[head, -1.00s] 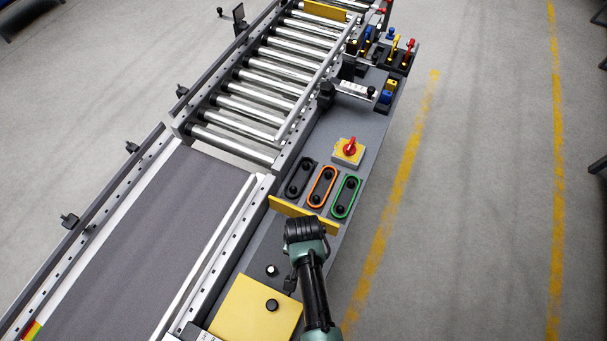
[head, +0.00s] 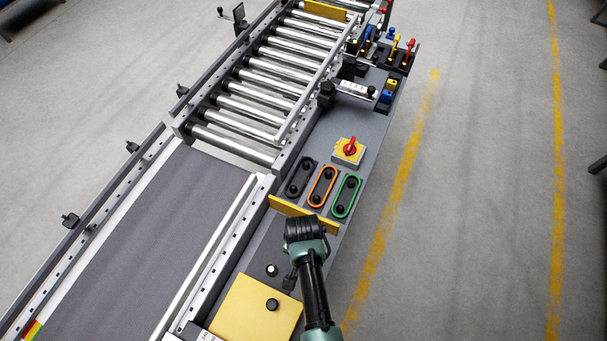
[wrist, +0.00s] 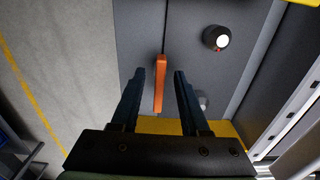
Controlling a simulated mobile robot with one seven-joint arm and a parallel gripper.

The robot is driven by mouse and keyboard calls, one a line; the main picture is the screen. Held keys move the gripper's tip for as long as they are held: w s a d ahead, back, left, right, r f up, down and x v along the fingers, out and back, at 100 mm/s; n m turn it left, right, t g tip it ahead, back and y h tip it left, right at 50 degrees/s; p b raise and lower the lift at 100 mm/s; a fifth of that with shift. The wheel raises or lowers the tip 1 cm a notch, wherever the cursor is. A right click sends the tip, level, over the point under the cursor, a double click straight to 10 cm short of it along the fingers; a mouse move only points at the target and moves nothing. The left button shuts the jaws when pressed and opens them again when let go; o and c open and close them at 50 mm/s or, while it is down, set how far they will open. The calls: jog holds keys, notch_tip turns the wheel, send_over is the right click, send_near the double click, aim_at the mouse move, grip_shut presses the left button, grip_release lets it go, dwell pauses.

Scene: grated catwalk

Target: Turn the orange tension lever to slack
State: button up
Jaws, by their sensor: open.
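The orange tension lever (wrist: 160,82) shows in the wrist view as a narrow orange bar over the grey panel. My gripper (wrist: 160,73) is open, with one dark finger on each side of the lever and a visible gap on both sides. Whether the fingers reach down to the lever's height I cannot tell. The lever's pivot and any slack marking cannot be made out. In the head view my arm hides the lever and the fingers.
A black knob with a white top (wrist: 217,38) stands near the lever, also seen in the head view (head: 271,270). A yellow divider (head: 303,215), a yellow plate (head: 247,309) and the conveyor belt (head: 150,240) are close by. Open floor lies right.

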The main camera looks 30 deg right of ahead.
notch_tip(320, 180, up, 13)
jog(key=shift+p, duration=0.35)
dwell(0.6)
